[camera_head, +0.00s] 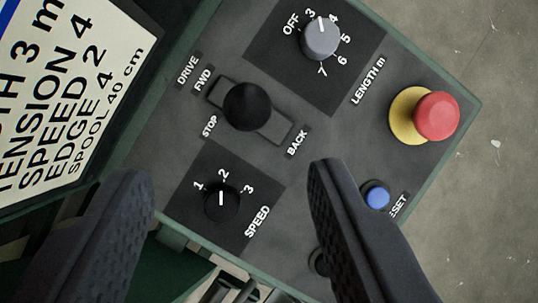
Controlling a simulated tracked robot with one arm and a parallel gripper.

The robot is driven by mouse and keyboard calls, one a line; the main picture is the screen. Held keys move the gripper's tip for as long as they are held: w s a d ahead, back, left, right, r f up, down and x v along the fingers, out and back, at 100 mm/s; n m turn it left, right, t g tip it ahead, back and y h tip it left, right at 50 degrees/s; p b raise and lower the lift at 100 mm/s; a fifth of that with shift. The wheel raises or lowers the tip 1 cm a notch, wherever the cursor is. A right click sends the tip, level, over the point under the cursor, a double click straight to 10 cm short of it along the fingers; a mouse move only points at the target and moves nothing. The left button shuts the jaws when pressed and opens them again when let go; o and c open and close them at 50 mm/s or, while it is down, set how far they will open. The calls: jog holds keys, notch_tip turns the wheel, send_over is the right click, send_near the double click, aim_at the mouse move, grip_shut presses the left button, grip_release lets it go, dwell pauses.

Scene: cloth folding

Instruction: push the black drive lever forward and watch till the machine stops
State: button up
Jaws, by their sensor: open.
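The black drive lever (247,107) shows as a round knob over a slanting slot on the grey control panel (172,128). FWD is at the slot's upper left end, BACK at its lower right, and STOP beside it. The knob stands near the slot's middle, by STOP; its stem is hidden under it. My gripper (228,172) is open and empty, with one dark finger at lower left and one at lower right. The fingertips are apart from the knob, which is above the gap between them in the picture. The machine's moving parts are not in view.
The speed dial (221,200) points to 2. The length dial (320,42) points between 3 and 4. A red stop button (436,117) on a yellow base is at right. A blue reset button (376,195) is beside my right finger. A settings card (70,90) is at left.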

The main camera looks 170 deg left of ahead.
aim_at(248, 98)
jog(key=p+x, duration=0.1)
jog(key=x, duration=0.4)
jog(key=s+x, duration=0.1)
jog(key=x, duration=0.4)
jog(key=p+x, duration=0.1)
jog(key=x, duration=0.4)
jog(key=shift+s+f+p, duration=0.25)
jog(key=shift+f+p, duration=0.1)
jog(key=shift+f, duration=0.25)
grip_shut()
